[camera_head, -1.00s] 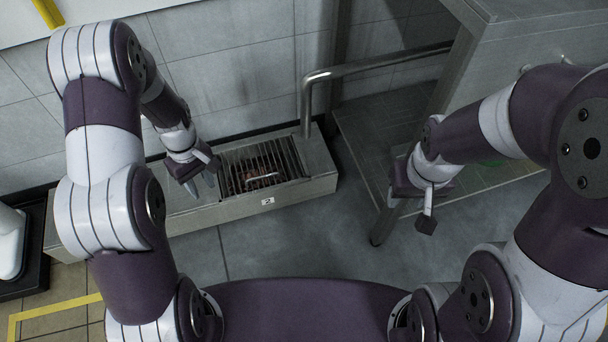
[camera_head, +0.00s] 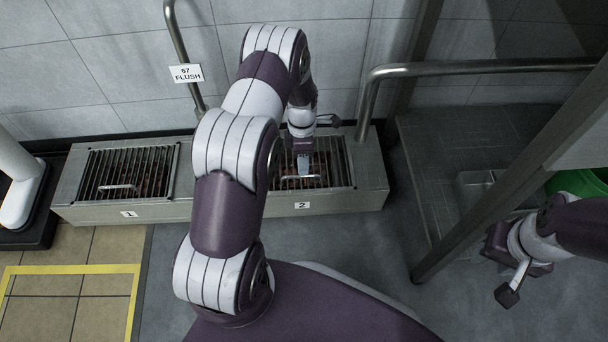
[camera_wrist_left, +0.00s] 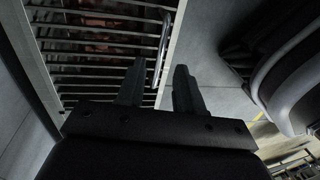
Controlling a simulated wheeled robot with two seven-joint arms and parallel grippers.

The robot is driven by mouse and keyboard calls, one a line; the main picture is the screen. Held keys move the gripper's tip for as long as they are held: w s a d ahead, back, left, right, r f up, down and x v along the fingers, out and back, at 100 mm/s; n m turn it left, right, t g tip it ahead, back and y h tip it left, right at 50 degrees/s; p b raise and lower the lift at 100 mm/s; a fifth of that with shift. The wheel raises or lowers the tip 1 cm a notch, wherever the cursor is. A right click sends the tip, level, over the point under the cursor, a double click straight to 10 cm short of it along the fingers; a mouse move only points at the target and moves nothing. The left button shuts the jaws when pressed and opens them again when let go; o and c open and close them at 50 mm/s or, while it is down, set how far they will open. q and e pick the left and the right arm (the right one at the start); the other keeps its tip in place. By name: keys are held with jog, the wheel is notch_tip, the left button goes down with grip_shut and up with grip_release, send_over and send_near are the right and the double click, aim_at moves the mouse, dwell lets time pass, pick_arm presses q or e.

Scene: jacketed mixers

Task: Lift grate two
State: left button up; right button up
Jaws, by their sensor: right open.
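Grate two (camera_head: 334,160) is a dark barred grate set in a grey metal trough, above a label reading 2. Its pale bar handle (camera_head: 300,178) runs along the front part. My left gripper (camera_head: 304,166) is over the grate, just behind the handle in the head view. In the left wrist view its two fingers (camera_wrist_left: 157,75) stand apart. There, the handle (camera_wrist_left: 163,45) lies ahead of the gap between the fingers. I cannot tell whether they touch it. My right gripper (camera_head: 515,275) is empty, away at the lower right.
Grate one (camera_head: 128,172) lies in the same trough (camera_head: 230,207), further left. A bent pipe (camera_head: 368,100) rises at the trough's right end. A FLUSH sign (camera_head: 186,73) hangs on another pipe. A metal post (camera_head: 500,190) stands between the trough and my right arm.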

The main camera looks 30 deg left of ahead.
aim_at(303, 181)
pick_arm(q)
jog(key=f, duration=0.1)
jog(key=f+b, duration=0.1)
jog(key=f, duration=0.1)
jog(key=shift+s+d+f, duration=0.15)
jog(key=shift+s+f, duration=0.1)
jog(key=shift+s, duration=0.05)
grip_shut()
jog(key=shift+r, duration=0.1)
dwell(1.1)
